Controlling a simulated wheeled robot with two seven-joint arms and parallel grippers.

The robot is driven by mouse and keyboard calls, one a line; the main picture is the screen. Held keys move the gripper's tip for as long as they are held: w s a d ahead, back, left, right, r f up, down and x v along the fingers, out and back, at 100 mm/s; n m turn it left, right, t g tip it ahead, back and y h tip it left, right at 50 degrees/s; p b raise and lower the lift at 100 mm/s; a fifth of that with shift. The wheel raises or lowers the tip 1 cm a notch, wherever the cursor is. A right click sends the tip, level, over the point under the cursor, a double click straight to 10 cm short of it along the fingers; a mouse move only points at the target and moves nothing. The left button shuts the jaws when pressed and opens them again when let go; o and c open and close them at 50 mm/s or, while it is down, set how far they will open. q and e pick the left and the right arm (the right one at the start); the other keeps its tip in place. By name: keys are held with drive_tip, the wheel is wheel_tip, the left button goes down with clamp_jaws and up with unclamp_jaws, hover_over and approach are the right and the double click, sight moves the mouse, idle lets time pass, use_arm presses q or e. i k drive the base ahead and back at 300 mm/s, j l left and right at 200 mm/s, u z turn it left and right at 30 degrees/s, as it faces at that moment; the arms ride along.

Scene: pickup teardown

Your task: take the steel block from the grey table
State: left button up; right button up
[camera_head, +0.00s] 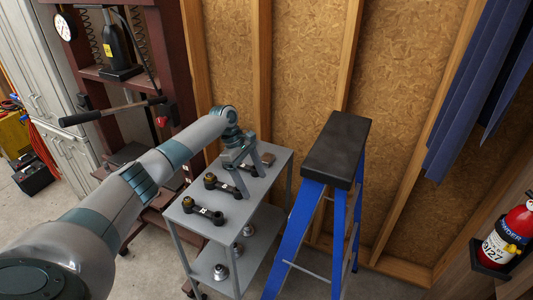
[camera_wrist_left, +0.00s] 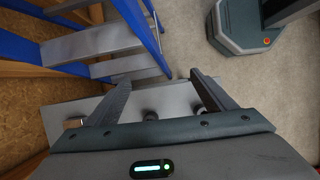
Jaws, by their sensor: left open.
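The grey table (camera_head: 232,232) stands in front of the stud wall, left of the ladder. A small brownish block (camera_head: 268,159) lies near its far right end. In the left wrist view a tan-faced block (camera_wrist_left: 74,123) sits at the left of the tabletop. I see no other block, and cannot tell whether this one is steel. My left gripper (camera_head: 253,187) is open over the far part of the table, its fingers pointing down and apart, with nothing seen between them. Its fingers also show in the left wrist view (camera_wrist_left: 160,79). My right gripper is out of view.
Several dark rod-like parts (camera_head: 203,211) lie on the tabletop. Metal pieces (camera_head: 221,272) stand on the lower shelf. A blue stepladder (camera_head: 337,150) stands close on the right. A dark red press (camera_head: 165,40) is at the left. A fire extinguisher (camera_head: 505,235) is far right.

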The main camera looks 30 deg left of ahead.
sight(268, 159)
drive_tip(key=i+j, duration=0.85)
drive_tip(key=i, duration=0.1)
